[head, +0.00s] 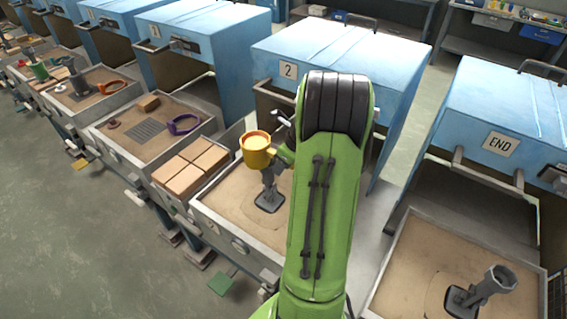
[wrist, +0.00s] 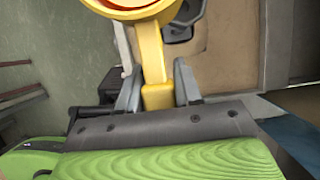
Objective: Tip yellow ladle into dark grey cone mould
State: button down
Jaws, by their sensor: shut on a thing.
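The yellow ladle (head: 257,158) is in the air at station 2, its bowl close to upright and showing a pale orange fill. It also shows in the wrist view (wrist: 152,45), where the bowl is cut off by the top edge. My gripper (wrist: 156,85) is shut on the ladle's handle. A dark grey mould (head: 269,199) stands on the sand tray below the ladle; the bowl hides its top. Part of a dark grey piece shows behind the ladle in the wrist view (wrist: 182,22). I cannot tell whether the bowl is directly over the mould's opening.
Tan blocks (head: 190,168) sit left of the station 2 tray. A blue oven marked 2 (head: 330,50) stands behind. Another grey mould (head: 485,287) leans in the END tray at right. A purple ladle (head: 184,124) lies in the tray to the left.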

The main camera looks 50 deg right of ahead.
jog(key=shift+f, duration=0.35)
jog(key=shift+a+r+y+p, duration=0.1)
jog(key=shift+r+y+p, duration=0.1)
jog(key=shift+y+p, duration=0.3)
jog(key=shift+p, duration=0.3)
jog(key=shift+a+y+p, duration=0.2)
jog(key=shift+y+p, duration=0.2)
jog(key=shift+p, duration=0.2)
jog(key=y+p, duration=0.1)
jog(key=p, duration=0.2)
jog(key=shift+s+a+r+m, duration=0.1)
jog(key=shift+s+r+m, duration=0.1)
jog(key=shift+m, duration=0.1)
jog(key=y+p, duration=0.1)
jog(key=p, duration=0.2)
jog(key=shift+a+p, duration=0.15)
jog(key=shift+p, duration=0.2)
jog(key=shift+f, duration=0.15)
jog(key=shift+a+m+y+p, duration=0.25)
jog(key=shift+y+p, duration=0.75)
jog(key=shift+p, duration=1.5)
